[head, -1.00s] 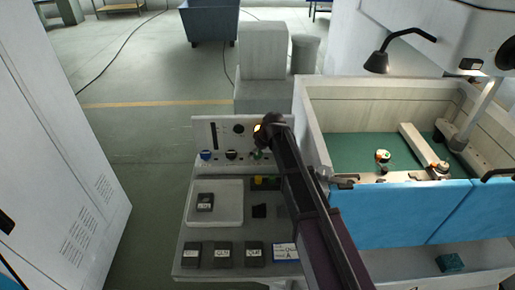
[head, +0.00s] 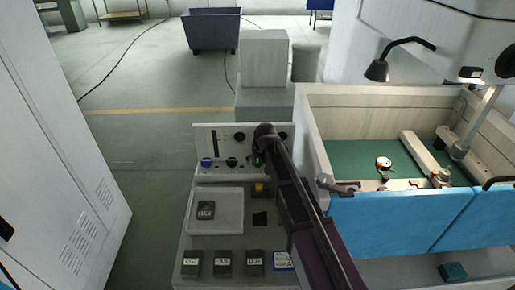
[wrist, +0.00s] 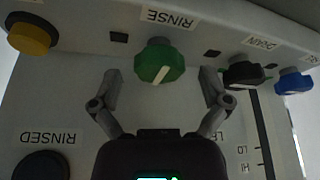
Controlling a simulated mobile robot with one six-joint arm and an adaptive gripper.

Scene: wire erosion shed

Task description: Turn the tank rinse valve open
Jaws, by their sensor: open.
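The tank rinse valve is a green knob (wrist: 158,62) with a white pointer line, beside an upside-down RINSE label (wrist: 172,17) in the wrist view. The pointer slants slightly from straight up-down. My gripper (wrist: 160,84) is open, with one finger on each side of the knob and slightly below it in the picture. I cannot tell whether either finger touches it. In the head view my gripper (head: 264,146) is at the control panel (head: 215,136), and my arm hides most of the green knob (head: 256,160).
A black drain knob (wrist: 243,74) and a blue knob (wrist: 293,81) sit close on the right in the wrist view. A yellow knob (wrist: 31,35) is on the left. A white tray (head: 231,215) lies below the panel. The blue-fronted tank (head: 398,218) stands right of my arm.

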